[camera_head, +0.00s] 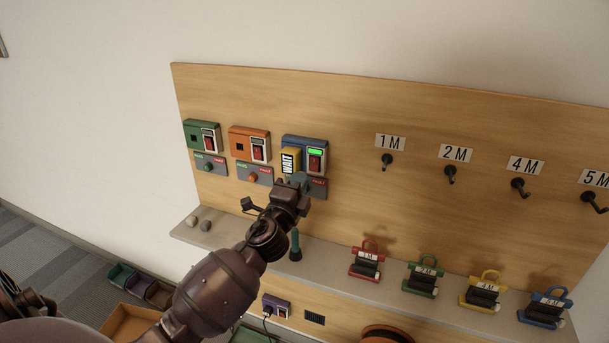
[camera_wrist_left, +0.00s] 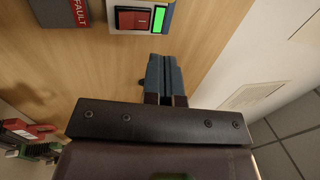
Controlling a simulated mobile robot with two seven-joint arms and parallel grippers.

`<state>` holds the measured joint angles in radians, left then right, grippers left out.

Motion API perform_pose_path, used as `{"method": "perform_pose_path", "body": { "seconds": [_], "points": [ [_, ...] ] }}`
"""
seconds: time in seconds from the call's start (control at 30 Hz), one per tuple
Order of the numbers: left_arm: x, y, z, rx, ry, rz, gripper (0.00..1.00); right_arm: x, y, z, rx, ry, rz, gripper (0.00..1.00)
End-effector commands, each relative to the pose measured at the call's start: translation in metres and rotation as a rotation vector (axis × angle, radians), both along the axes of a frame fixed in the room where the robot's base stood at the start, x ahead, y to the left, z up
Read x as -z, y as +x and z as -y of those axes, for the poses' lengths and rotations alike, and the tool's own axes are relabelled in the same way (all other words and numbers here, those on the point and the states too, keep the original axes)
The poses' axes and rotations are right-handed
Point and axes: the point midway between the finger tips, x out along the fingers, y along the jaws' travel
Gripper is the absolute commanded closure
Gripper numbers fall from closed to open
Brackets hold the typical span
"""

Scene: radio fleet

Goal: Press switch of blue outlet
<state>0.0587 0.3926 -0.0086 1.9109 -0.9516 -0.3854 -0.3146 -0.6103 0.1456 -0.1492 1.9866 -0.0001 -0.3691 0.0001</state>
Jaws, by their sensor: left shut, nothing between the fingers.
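The blue outlet (camera_head: 322,146) is the rightmost of three outlets on the wooden board. It has a lit green light (camera_head: 315,152) above a red rocker switch (camera_head: 315,164). A yellow block marked WAIT (camera_head: 290,161) sits in its left half. In the left wrist view the red switch (camera_wrist_left: 133,18) and green light (camera_wrist_left: 159,18) show at the top edge. My left gripper (camera_head: 299,180) is shut and empty, just below the outlet in the head view. Its fingertips (camera_wrist_left: 164,62) appear apart from the switch in the wrist view. My right gripper is not in view.
Green (camera_head: 195,135) and orange (camera_head: 243,142) outlets are to the left. Label plates with FAULT marks sit below the outlets. Several hooks (camera_head: 387,161) are on the right. The shelf (camera_head: 335,268) holds coloured handled devices (camera_head: 367,262), stones and a teal-handled item (camera_head: 295,246).

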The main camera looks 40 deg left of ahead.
Motion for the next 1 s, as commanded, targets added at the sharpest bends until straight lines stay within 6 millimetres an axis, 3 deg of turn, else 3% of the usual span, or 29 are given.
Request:
{"method": "perform_pose_path", "body": {
  "seconds": [0.2,0.4,1.0],
  "points": [
    [0.002,-0.038,0.009,0.0,0.0,-0.001,1.0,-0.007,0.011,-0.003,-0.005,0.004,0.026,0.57],
    [0.002,-0.056,0.013,0.0,0.0,-0.001,1.0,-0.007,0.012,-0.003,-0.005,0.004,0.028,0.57],
    [0.002,-0.06,0.014,0.0,0.001,0.0,1.0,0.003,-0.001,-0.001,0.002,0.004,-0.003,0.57]
  ]
}}
